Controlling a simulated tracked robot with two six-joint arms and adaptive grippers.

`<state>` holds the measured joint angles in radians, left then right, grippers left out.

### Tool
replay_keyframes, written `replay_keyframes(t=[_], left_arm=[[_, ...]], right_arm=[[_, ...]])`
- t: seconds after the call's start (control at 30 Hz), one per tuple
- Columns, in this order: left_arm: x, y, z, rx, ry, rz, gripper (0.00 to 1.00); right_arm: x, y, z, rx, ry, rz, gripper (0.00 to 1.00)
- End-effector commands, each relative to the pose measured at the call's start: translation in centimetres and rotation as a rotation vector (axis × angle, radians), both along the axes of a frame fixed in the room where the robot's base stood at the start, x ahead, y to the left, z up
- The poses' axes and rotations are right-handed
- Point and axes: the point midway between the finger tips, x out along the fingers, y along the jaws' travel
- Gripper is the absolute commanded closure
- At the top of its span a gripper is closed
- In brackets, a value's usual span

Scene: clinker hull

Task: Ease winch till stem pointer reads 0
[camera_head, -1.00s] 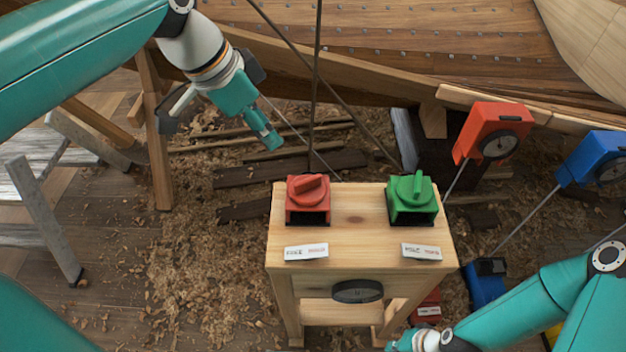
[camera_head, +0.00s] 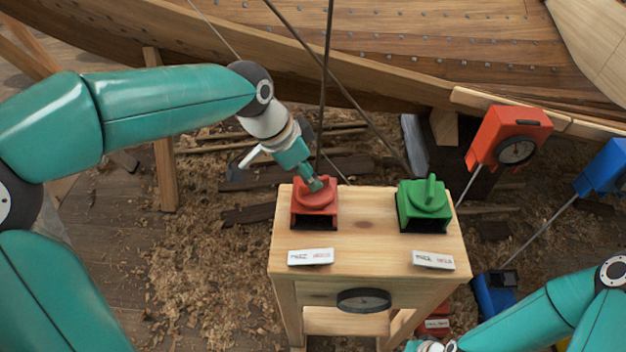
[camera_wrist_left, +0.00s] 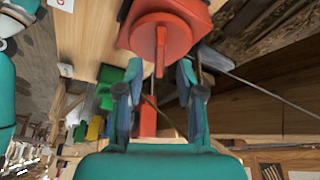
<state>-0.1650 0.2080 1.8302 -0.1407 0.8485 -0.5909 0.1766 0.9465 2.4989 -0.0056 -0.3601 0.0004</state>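A red winch unit (camera_head: 314,210) with a round top and a raised bar handle sits at the left of a wooden stand. A green one (camera_head: 424,207) sits at the right. My left gripper (camera_head: 314,186) is over the red unit's top. In the left wrist view the red bar handle (camera_wrist_left: 160,48) lies between its spread fingers (camera_wrist_left: 159,75), with gaps on both sides. A red box with a round dial (camera_head: 516,150) hangs by the hull; its reading is too small to tell. My right gripper is mostly cut off at the bottom edge.
The wooden stand (camera_head: 365,255) carries two white labels (camera_head: 311,257) and a dark round dial (camera_head: 364,300) on its front. A blue dial box (camera_head: 604,172) is at the right. Lines run up from near the stand toward the planked hull (camera_head: 400,45).

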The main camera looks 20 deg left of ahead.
Motion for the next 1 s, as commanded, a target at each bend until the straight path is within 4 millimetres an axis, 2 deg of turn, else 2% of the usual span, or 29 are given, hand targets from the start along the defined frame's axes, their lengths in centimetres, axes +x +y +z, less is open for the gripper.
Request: replay_keyframes(t=[0.03, 0.2, 0.57, 0.6, 0.8, 0.83, 1.0], left_arm=[[0.2, -0.2, -0.9, 0.001, 0.003, -0.001, 0.62], [0.7, -0.7, -2.4, 0.001, 0.000, -0.001, 0.62], [0.9, -0.9, -2.9, 0.001, -0.001, -0.001, 0.62], [0.9, -0.9, -2.9, 0.001, -0.001, -0.001, 0.64], [0.9, -0.9, -2.9, 0.000, 0.000, -0.001, 0.97], [0.9, -0.9, -2.9, 0.000, 0.000, -0.001, 1.00], [0.9, -0.9, -2.8, 0.001, -0.001, -0.001, 1.00]], right_arm=[[0.0, 0.0, -0.1, 0.000, 0.000, 0.000, 1.00], [0.0, 0.0, -0.2, 0.000, 0.000, 0.000, 1.00], [0.0, 0.0, -0.2, 0.000, 0.000, 0.000, 1.00], [0.0, 0.0, -0.2, 0.000, 0.000, 0.000, 1.00], [0.0, 0.0, -0.2, 0.000, 0.000, 0.000, 1.00], [0.0, 0.0, -0.2, 0.000, 0.000, 0.000, 1.00], [0.0, 0.0, -0.2, 0.000, 0.000, 0.000, 1.00]])
